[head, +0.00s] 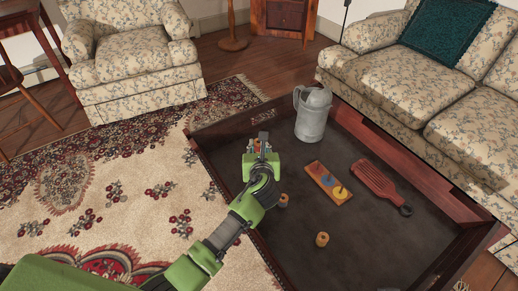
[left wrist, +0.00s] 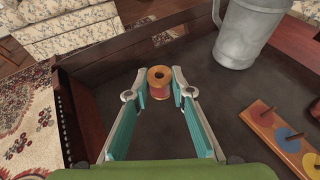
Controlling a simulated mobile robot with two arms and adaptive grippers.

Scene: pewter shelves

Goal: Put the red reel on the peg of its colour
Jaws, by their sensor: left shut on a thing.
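The red reel (left wrist: 159,84), a wooden spool with red winding, is between the fingertips of my left gripper (left wrist: 159,90). The gripper is shut on it, and the reel's round top with its hole faces the left wrist camera. In the head view my left gripper (head: 258,145) is over the far left part of the dark tray-like table, and the reel shows only small there. The wooden peg board (head: 319,166) lies to the right of the gripper.
Two other reels stand on the dark table (head: 370,245): one (head: 283,200) beside my arm, one (head: 322,239) nearer the front. A grey metal pitcher (head: 311,115) stands behind the board. A red slotted paddle (head: 377,181) lies to its right. Raised wooden rims edge the table.

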